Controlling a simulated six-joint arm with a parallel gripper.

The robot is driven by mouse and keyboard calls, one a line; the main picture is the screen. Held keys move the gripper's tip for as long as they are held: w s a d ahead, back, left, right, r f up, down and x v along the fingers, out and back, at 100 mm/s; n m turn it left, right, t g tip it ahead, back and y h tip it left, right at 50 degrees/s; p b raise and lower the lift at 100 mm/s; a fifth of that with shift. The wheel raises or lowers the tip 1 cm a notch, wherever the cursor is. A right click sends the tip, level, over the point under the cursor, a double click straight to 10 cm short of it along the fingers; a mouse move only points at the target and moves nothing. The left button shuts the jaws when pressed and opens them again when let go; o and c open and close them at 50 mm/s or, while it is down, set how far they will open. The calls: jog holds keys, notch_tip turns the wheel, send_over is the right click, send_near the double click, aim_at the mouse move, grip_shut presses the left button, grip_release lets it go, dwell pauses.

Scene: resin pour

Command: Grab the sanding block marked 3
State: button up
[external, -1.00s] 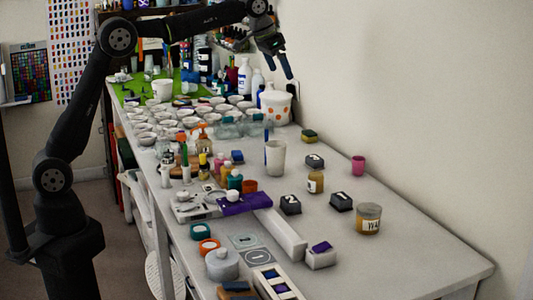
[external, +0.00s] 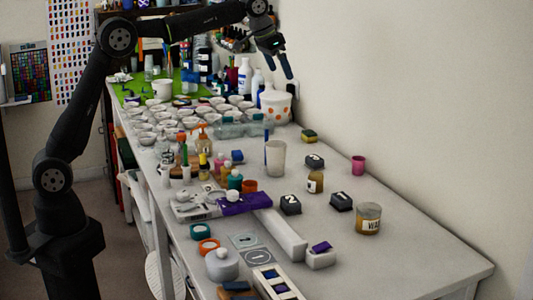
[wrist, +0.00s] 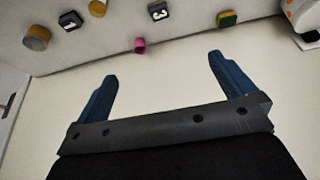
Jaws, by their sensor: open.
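The sanding block marked 3 (external: 315,160) is a small dark block with a pale number on top. It lies on the table toward the wall side, behind a small amber jar; it also shows at the top of the wrist view (wrist: 158,11). Similar dark blocks marked 2 (external: 290,205) and 1 (external: 341,202) lie nearer the camera. My gripper (external: 286,68) is high above the table by the wall, well away from the block. Its two blue fingers are apart and empty in the wrist view (wrist: 161,68).
The amber jar (external: 315,182), a pink cup (external: 358,166), a green-yellow sponge (external: 309,136) and a pale tall cup (external: 276,158) stand around the block. A labelled jar (external: 369,219) stands to the right. The table's right front area is clear. The wall bounds the far side.

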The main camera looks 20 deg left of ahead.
dwell(0.3)
jog(key=c, duration=0.4)
jog(key=g, duration=0.2)
send_near(314, 157)
jog(key=shift+m+g, duration=0.3)
jog(key=x, duration=0.4)
jog(key=shift+w+d, duration=0.15)
jog(key=shift+w, duration=0.25)
jog(key=shift+s+x, duration=0.2)
jog(key=shift+x, duration=2.35)
